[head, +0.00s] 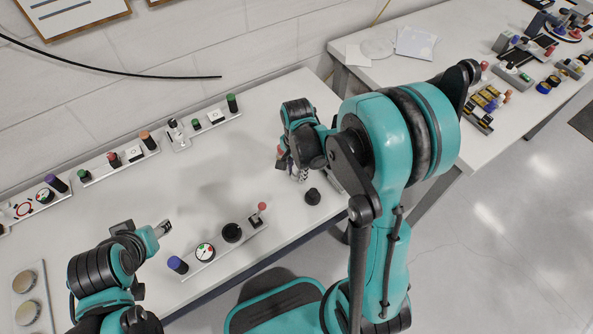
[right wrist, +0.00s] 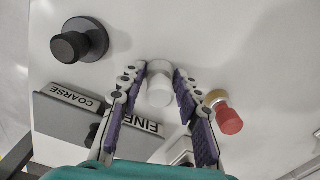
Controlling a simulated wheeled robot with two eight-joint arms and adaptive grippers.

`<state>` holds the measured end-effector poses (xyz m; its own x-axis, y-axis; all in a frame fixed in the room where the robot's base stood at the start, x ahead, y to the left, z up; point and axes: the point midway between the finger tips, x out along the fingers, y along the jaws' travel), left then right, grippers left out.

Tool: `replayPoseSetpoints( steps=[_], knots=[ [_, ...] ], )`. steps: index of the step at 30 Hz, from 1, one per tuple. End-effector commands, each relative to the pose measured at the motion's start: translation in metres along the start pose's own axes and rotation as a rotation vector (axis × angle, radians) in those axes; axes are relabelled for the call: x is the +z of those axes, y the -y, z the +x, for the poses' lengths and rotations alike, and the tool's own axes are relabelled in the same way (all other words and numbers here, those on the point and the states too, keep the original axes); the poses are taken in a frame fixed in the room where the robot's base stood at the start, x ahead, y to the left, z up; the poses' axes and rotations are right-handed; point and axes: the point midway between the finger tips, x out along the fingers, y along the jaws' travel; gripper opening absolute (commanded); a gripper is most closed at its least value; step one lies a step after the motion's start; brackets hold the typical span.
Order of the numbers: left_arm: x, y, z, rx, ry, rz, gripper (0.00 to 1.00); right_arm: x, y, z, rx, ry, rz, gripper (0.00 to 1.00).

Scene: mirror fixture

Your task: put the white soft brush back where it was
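A white, round-ended upright piece (right wrist: 160,88) with a greyer far end is between the two fingers of my right gripper (right wrist: 158,85) in the right wrist view. It may be the white soft brush, but its bristles cannot be made out. The purple-padded fingers are apart, with a narrow gap seeming to show on each side of it. In the head view my right gripper (head: 292,168) is low over the table's right part, and the white piece is not clear there. My left gripper (head: 162,229) is at the table's front left; its finger opening is too small to judge.
Near the right gripper are a black knob (right wrist: 72,46), a grey block (right wrist: 68,118) labelled COARSE and FINE, and a red-topped piece (right wrist: 228,118). Control strips line the table's back, and a front strip (head: 222,246) holds a dial. The table's middle (head: 205,185) is clear.

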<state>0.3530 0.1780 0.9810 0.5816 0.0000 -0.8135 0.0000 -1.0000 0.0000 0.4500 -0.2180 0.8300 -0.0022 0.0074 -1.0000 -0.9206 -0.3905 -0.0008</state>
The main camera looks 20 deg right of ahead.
Motion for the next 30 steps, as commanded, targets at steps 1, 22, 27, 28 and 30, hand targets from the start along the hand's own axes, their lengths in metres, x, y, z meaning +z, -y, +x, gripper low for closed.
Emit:
replayPoseSetpoints(
  steps=[1, 22, 27, 28, 30],
  knots=[
    [0.0, 0.0, 0.0, 0.0, 0.0, 0.0, 0.5, 0.0, 0.0, 0.0, 0.0, 0.0, 0.0, 0.5],
    [-0.02, 0.0, -0.027, 0.0, 0.0, 0.0, 0.5, 0.0, -0.001, -0.071, 0.0, 0.0, 0.0, 0.5],
    [-0.026, 0.0, -0.037, 0.0, 0.0, 0.0, 0.5, 0.0, 0.0, -0.103, 0.0, 0.0, 0.0, 0.5],
    [-0.027, 0.0, -0.038, 0.0, 0.0, 0.0, 0.5, 0.0, 0.0, -0.108, 0.0, 0.0, 0.0, 0.5],
    [-0.029, 0.0, -0.04, 0.0, 0.0, 0.0, 0.5, 0.0, 0.0, -0.116, 0.0, 0.0, 0.0, 0.5]
  ],
)
